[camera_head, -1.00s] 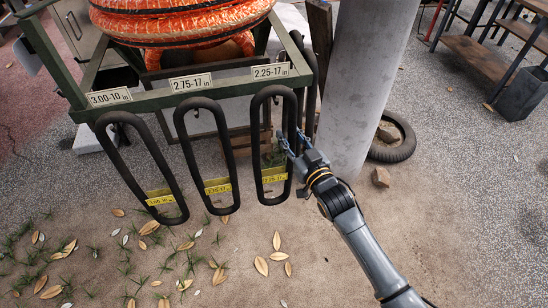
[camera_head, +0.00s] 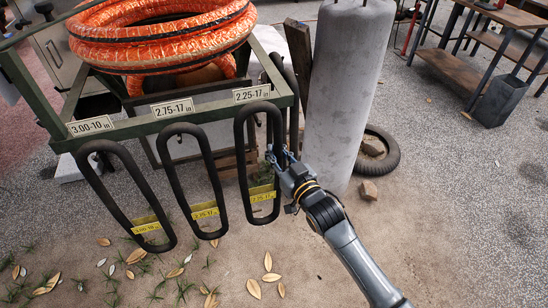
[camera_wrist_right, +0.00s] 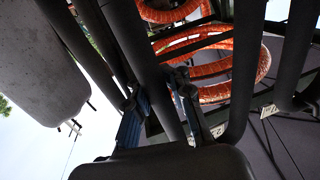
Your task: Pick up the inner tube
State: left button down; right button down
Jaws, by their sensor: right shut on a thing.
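Each has a yellow tag low down. My right gripper (camera_head: 278,158) is at the right side of the right tube, about halfway down. In the right wrist view, its blue fingers (camera_wrist_right: 160,110) are shut on the black tube (camera_wrist_right: 138,45), which runs between them. The tube still hangs from the rack. My left gripper is not in view.
Orange wrapped hoses (camera_head: 165,45) lie coiled on top of the green rack (camera_head: 160,123). A grey pillar (camera_head: 345,90) stands close right of my gripper. A tyre (camera_head: 388,160) and a stone (camera_head: 368,190) lie beside it. The ground in front is open, with leaves.

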notch_tip(320, 180, up, 2)
jog(key=b+v, duration=0.1)
jog(key=v, duration=1.7)
jog(key=shift+f, duration=0.1)
